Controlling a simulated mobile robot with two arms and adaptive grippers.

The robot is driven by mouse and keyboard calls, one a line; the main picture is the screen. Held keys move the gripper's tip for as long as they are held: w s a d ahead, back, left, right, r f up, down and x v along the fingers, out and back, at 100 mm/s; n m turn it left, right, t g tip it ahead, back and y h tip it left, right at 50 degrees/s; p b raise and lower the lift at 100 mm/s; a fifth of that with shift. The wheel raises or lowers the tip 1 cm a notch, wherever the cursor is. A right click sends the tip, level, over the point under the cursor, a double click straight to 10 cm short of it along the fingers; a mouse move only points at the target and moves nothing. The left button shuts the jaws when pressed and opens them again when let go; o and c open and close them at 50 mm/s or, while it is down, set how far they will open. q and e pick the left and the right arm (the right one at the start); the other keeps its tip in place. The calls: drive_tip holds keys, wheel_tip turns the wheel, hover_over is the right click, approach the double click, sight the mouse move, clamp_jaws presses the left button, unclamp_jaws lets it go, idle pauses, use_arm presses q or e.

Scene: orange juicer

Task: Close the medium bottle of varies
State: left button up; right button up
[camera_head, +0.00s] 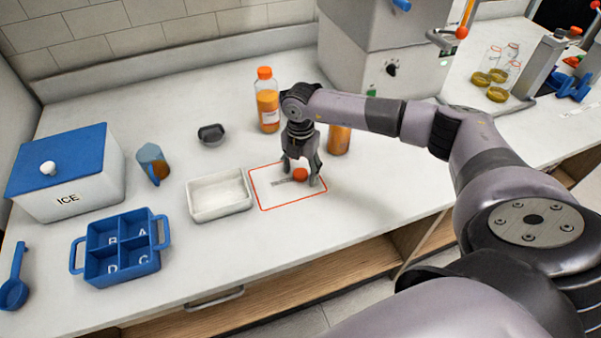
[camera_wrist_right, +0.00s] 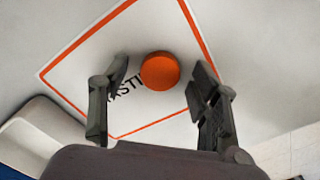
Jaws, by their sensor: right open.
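An orange cap (camera_head: 300,174) lies on the white mat with a red outline (camera_head: 262,196). In the right wrist view the cap (camera_wrist_right: 161,71) sits between my fingers. My right gripper (camera_head: 302,170) points down over the mat, open, with one finger on each side of the cap and a gap to each. A bottle of orange juice (camera_head: 339,141) stands behind my right arm, which hides its top, so I cannot tell whether it is capped. A taller juice bottle (camera_head: 267,102) with an orange cap stands to its left. My left gripper is out of view.
A white tray (camera_head: 219,213) sits just left of the mat. The grey juicer (camera_head: 350,62) stands behind my arm.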

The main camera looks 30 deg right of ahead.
sight(301, 173)
drive_tip(key=c, duration=0.8)
drive_tip(key=shift+r, duration=0.1)
wheel_tip(301, 173, up, 20)
drive_tip(key=shift+f+b, duration=0.1)
drive_tip(key=shift+b, duration=1.15)
